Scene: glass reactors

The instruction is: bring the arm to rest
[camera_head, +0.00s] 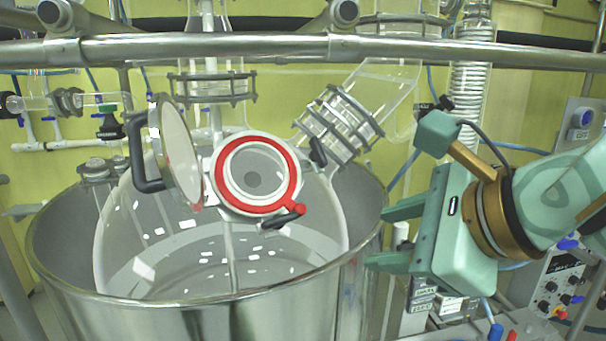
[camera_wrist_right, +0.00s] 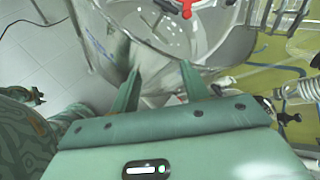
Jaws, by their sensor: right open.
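My right gripper (camera_head: 385,238) is open and empty, with its two green fingers pointing left at the outer right side of the steel vessel. The fingers also show in the right wrist view (camera_wrist_right: 160,85), apart from each other with nothing between them. The glass reactor (camera_head: 150,245) sits inside the steel vessel (camera_head: 185,310). Its port with a red ring (camera_head: 296,185) faces me. A round lid with a dark handle (camera_head: 180,150) stands swung open to the left of the port. I cannot tell whether the right fingertips touch the vessel.
A thick metal rail (camera_head: 250,47) runs across the top, in front of glass pipes and clamped joints (camera_head: 340,122). A control panel with knobs (camera_head: 562,282) stands at the lower right. Pale floor (camera_wrist_right: 50,65) shows left of the vessel in the right wrist view.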

